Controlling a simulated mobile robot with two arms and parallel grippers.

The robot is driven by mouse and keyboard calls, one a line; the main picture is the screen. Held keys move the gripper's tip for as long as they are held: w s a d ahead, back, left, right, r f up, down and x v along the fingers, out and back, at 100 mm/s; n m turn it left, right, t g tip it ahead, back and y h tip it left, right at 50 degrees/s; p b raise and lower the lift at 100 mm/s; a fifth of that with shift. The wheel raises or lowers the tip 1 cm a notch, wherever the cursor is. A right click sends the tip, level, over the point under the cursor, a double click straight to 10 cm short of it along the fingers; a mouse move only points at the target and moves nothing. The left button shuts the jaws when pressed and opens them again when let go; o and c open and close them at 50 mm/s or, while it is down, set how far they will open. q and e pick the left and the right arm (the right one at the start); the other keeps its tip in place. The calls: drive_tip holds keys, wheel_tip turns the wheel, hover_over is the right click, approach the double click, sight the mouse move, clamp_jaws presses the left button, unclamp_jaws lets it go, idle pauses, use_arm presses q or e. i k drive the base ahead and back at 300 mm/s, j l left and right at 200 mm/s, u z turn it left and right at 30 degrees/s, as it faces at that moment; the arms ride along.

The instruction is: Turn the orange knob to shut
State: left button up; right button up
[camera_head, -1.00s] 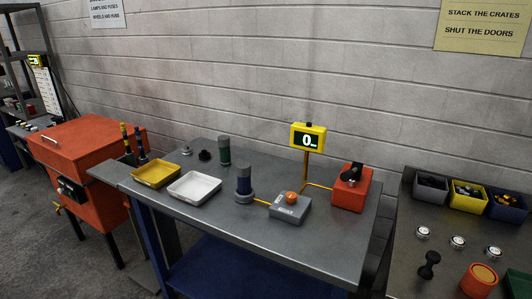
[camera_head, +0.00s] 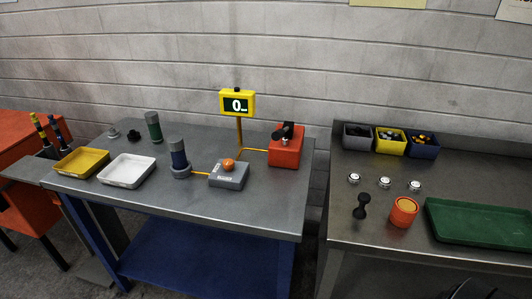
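The orange knob (camera_head: 229,164) sits on top of a small grey box (camera_head: 229,178) on the grey table (camera_head: 262,206). The box carries a small pale label, too small to read. The knob's exact setting is too small to tell. Neither of my grippers shows clearly; a dark shape at the bottom right edge cannot be made out.
A yellow display (camera_head: 237,103) reads 0. Right, past a gap, another table holds bins, a green tray (camera_head: 480,222) and an orange cylinder (camera_head: 403,211).

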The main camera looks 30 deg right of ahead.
sight(228, 164)
drive_tip(key=i+j+z, duration=0.35)
drive_tip(key=j, duration=0.25)
drive_tip(key=i+j+z, duration=0.4)
drive_tip(key=j, duration=0.3)
